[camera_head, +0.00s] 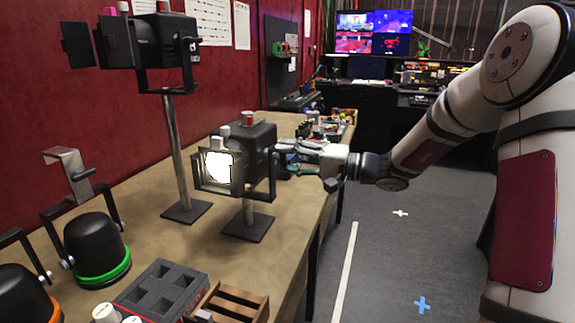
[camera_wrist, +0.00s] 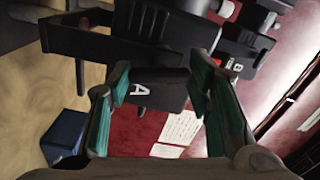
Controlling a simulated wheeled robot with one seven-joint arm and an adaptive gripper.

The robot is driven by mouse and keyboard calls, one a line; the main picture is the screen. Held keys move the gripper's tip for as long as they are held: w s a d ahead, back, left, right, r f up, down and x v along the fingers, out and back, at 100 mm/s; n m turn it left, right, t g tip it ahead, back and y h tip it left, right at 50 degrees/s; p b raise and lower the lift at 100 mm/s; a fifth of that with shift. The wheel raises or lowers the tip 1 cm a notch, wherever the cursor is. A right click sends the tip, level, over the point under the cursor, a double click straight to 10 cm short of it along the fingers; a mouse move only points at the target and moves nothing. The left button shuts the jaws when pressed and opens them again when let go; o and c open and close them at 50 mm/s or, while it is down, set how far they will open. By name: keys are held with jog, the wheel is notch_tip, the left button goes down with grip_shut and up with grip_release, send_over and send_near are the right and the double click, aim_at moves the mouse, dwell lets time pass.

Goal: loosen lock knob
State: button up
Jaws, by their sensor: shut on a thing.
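The near stage lamp (camera_head: 258,143) is black, with a lit face, and stands on a post on the wooden table. My gripper (camera_head: 287,160) is at its right side, beside the yoke. In the wrist view my gripper (camera_wrist: 158,82) has its teal-lined fingers either side of dark parts of the lamp, with a black plate marked A (camera_wrist: 150,90) showing between them. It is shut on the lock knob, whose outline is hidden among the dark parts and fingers. I cannot tell how far the knob is turned.
A second, taller lamp (camera_head: 150,42) stands further left; a plate marked B (camera_wrist: 237,66) shows in the wrist view. Round lamps (camera_head: 95,247), a grey foam tray (camera_head: 165,290) and a wooden crate (camera_head: 235,305) sit in front.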

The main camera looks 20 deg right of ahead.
jog(key=shift+f+n+b, duration=0.15)
jog(key=shift+n+b, duration=0.35)
jog(key=shift+n, duration=0.2)
jog(key=o, duration=1.2)
jog(key=shift+c, duration=0.2)
jog(key=v, duration=1.2)
jog(key=shift+a, duration=0.1)
